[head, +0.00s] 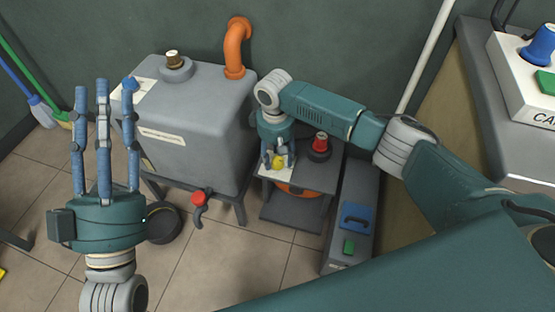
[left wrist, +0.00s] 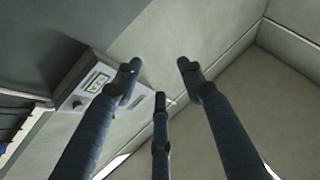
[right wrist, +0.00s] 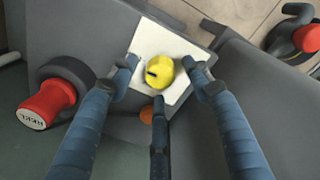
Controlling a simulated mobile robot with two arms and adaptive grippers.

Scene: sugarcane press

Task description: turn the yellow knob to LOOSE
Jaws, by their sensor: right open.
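The yellow knob (head: 278,162) sits on a white label plate (head: 267,171) on top of the low grey machine. In the right wrist view the yellow knob (right wrist: 159,71) shows a dark mark on its top, and its white plate (right wrist: 184,50) lies around it. My right gripper (head: 279,160) points down over the knob. Its fingers (right wrist: 160,82) are spread around the knob, open, and I cannot tell whether any touches it. Lettering on the plate is not readable. My left gripper (head: 106,90) is raised with its fingers pointing up, open and empty, far left of the knob.
A red knob (head: 320,143) stands beside the yellow one, close to my right gripper. A grey tank (head: 200,110) with an orange pipe (head: 237,48) and a red-handled tap (head: 199,199) stands to the left. A grey box with a blue handle (head: 356,217) is at the right.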

